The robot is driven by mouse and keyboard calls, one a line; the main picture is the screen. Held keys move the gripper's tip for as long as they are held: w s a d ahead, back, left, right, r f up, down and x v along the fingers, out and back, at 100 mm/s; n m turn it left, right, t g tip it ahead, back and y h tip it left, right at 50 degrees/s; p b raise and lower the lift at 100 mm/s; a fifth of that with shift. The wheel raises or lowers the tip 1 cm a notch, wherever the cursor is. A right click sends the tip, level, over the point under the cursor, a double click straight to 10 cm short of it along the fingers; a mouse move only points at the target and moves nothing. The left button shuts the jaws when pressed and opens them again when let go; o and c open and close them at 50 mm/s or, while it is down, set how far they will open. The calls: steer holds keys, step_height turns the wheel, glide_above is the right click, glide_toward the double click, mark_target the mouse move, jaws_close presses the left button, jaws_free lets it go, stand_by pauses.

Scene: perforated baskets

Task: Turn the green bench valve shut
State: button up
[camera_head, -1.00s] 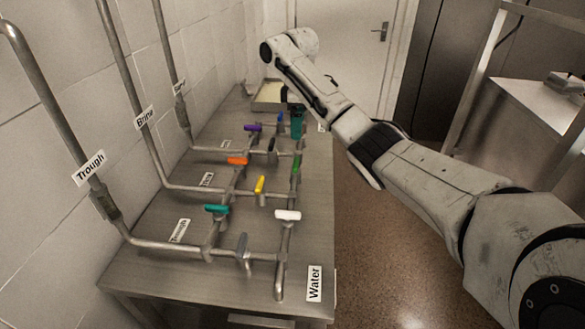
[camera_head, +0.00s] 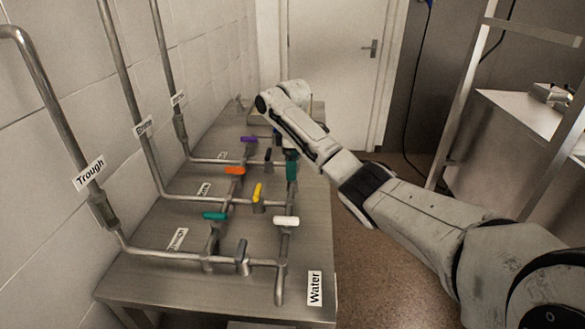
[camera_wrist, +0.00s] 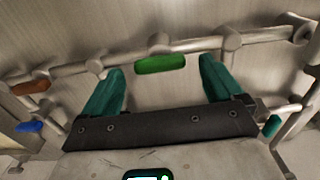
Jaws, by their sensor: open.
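The green valve handle (camera_wrist: 160,64) is a short rounded bar in the wrist view. It lies roughly in line with the metal pipe behind it. My gripper (camera_wrist: 161,68) is open, with one teal finger on each side of the handle and visible gaps to both. Nothing is held. In the head view my gripper (camera_head: 291,166) reaches down over the right-hand pipe run, and its teal finger hides the green handle there.
The bench (camera_head: 150,290) carries branching pipes with other handles: white (camera_head: 286,221), yellow (camera_head: 257,192), orange (camera_head: 235,170), teal (camera_head: 214,216), grey (camera_head: 242,252) and purple (camera_head: 248,139). A tiled wall stands left. Open floor (camera_head: 370,265) lies right of the bench.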

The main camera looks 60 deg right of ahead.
steer(key=shift+f, duration=0.85)
steer(key=shift+c, duration=0.2)
steer(key=c, duration=1)
steer(key=shift+r, duration=0.1)
